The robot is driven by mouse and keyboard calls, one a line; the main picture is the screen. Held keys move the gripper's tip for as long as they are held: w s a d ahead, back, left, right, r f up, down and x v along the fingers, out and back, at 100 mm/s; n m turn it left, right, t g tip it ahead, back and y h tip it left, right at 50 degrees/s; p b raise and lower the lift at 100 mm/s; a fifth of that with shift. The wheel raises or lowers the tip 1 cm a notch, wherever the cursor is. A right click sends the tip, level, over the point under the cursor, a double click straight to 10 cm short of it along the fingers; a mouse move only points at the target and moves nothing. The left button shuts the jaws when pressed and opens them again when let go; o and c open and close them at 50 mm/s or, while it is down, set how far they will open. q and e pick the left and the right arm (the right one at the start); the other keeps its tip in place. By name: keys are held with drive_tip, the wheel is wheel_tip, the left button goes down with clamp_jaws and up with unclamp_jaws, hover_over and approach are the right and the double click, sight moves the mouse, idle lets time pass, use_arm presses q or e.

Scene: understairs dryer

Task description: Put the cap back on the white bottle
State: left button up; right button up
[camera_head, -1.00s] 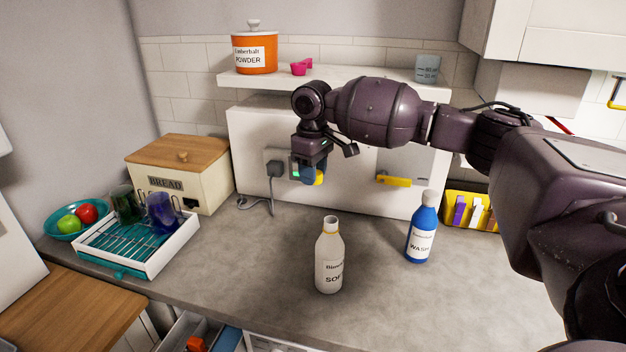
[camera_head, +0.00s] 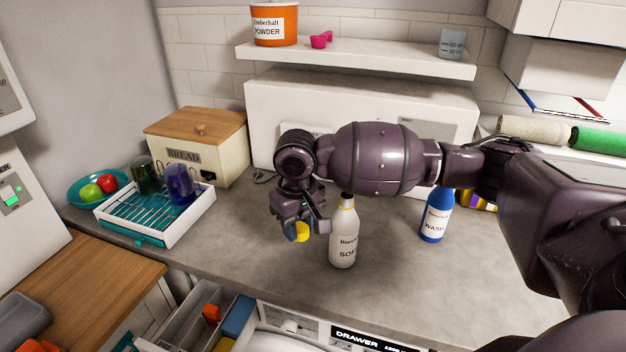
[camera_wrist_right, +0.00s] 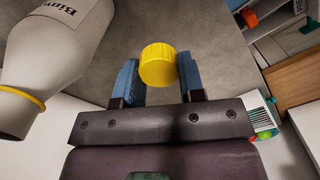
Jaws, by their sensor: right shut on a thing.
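The white bottle (camera_head: 343,240) stands upright on the grey counter, its label partly reading "SOF". Its top is partly behind my right arm in the head view. The bottle also shows at the upper left of the right wrist view (camera_wrist_right: 55,50), with a yellow ring at its neck. My right gripper (camera_head: 297,233) is shut on the yellow cap (camera_head: 302,232) and holds it just left of the bottle, apart from it. In the right wrist view the cap (camera_wrist_right: 158,66) sits between the blue fingertips. My left gripper is not in view.
A blue bottle (camera_head: 437,215) stands to the right on the counter. A dish rack (camera_head: 150,235) with cups and a bread box (camera_head: 225,150) stand at the left. Below the front edge is an open drawer (camera_head: 190,318). The counter front right is clear.

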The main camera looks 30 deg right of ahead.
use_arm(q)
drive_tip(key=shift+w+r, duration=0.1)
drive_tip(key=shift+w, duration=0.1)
use_arm(e)
drive_tip(key=shift+m, duration=0.6)
drive_tip(key=s+a, duration=0.1)
drive_tip(key=s+a+f, duration=0.1)
drive_tip(key=s+a, duration=0.1)
drive_tip(key=shift+s+a+f, duration=0.2)
drive_tip(key=shift+s+f, duration=0.05)
drive_tip(key=shift+s, duration=0.05)
